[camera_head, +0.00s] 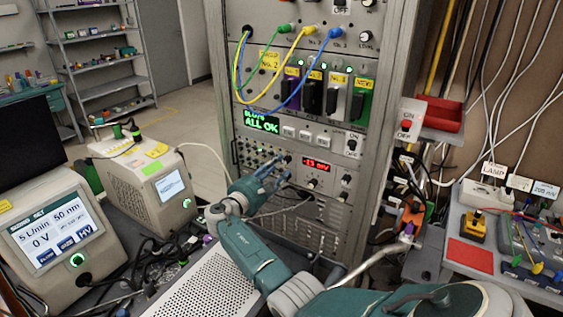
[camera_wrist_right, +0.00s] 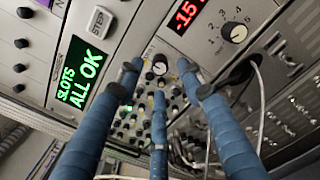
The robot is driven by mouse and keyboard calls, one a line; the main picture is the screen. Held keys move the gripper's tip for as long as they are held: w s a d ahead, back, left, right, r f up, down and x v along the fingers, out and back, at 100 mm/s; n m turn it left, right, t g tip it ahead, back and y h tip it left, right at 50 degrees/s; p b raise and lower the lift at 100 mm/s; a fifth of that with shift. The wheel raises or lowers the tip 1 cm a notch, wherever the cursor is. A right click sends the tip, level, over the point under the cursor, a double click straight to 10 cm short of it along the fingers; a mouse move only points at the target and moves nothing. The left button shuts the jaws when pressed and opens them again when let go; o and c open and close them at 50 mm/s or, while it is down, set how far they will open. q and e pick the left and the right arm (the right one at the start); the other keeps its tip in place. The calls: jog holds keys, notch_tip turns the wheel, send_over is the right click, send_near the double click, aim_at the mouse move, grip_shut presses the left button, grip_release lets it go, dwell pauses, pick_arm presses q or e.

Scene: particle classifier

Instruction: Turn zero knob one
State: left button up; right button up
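My right gripper (camera_head: 275,170) reaches up to the lower rack panel, left of the red readout; in the right wrist view its three blue fingers (camera_wrist_right: 158,78) are spread apart and hold nothing. A small black knob with a white mark (camera_wrist_right: 159,64) shows between the two upper fingertips, with the third finger below it. I cannot tell whether any finger touches it. Several smaller knobs (camera_wrist_right: 140,108) sit in rows just below. Labels on these knobs are too small to read, so I cannot tell which is zero knob one. My left gripper is not in view.
The green "ALL OK" display (camera_head: 262,122) is above the gripper; the red readout (camera_head: 317,166) is to its right. A larger numbered knob (camera_wrist_right: 233,32) sits near that readout. Cables hang below the fingers. A perforated grey surface (camera_head: 205,290) lies beside my arm.

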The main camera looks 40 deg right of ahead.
aim_at(284, 163)
jog(key=x, duration=0.3)
jog(key=shift+w+d, duration=0.1)
grip_shut()
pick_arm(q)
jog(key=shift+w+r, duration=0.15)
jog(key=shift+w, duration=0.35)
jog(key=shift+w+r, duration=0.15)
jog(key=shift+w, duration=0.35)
pick_arm(e)
jog(key=shift+f, duration=0.1)
jog(key=shift+f+m+b, duration=0.15)
jog(key=shift+m+b, duration=0.35)
jog(key=shift+b, duration=0.2)
jog(key=m+b, duration=0.9)
jog(key=b, duration=0.4)
jog(key=shift+f+b, duration=0.1)
jog(key=shift+b, duration=0.3)
pick_arm(q)
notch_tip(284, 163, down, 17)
jog(key=b, duration=0.1)
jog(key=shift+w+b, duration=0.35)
jog(key=shift+b, duration=0.05)
pick_arm(e)
jog(key=shift+m, duration=1)
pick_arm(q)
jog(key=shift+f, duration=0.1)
